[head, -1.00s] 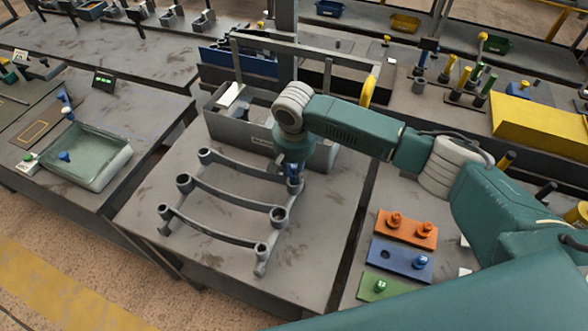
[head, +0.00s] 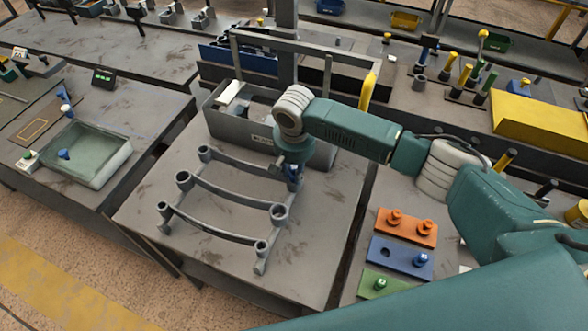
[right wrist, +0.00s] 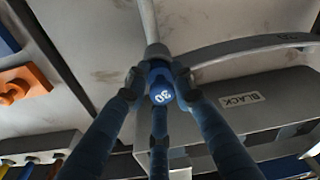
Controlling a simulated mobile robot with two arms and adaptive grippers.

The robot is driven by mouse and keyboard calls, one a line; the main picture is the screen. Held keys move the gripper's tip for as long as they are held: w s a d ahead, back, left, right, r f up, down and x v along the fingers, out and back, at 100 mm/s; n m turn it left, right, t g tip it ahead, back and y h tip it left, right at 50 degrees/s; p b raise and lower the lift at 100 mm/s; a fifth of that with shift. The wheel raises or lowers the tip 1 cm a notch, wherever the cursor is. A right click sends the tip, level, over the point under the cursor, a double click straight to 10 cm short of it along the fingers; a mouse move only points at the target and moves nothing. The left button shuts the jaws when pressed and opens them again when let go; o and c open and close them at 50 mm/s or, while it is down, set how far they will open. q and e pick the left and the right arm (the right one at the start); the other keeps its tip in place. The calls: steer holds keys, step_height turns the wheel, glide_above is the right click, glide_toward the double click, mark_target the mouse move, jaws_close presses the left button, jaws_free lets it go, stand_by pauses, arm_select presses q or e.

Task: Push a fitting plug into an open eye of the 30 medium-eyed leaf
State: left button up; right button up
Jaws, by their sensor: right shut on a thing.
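My right gripper (head: 291,180) is at the right end of the farthest leaf (head: 240,163) on the near table. In the right wrist view its fingers (right wrist: 159,82) are shut on a blue plug (right wrist: 161,94) marked 30. The plug lines up with the leaf's grey end eye (right wrist: 157,52), close against it; I cannot tell how deep it sits. The farthest leaf's left eye (head: 205,153) is open. The middle leaf (head: 225,203) has larger eyes and the nearest leaf (head: 210,233) smaller ones, all looking open. My left gripper is not in view.
A grey bin (head: 232,125) labelled BLACK stands just behind the leaves. At right lie an orange board (head: 405,235) with two plugs, a blue board (head: 400,260) with one plug and an empty hole, and a green board (head: 398,287). A tray (head: 97,163) is at left.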

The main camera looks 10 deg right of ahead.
steer(key=shift+f, duration=0.3)
steer(key=o, duration=1.5)
steer(key=shift+o, duration=0.2)
steer(key=shift+r+p, duration=0.45)
steer(key=shift+r, duration=3.1)
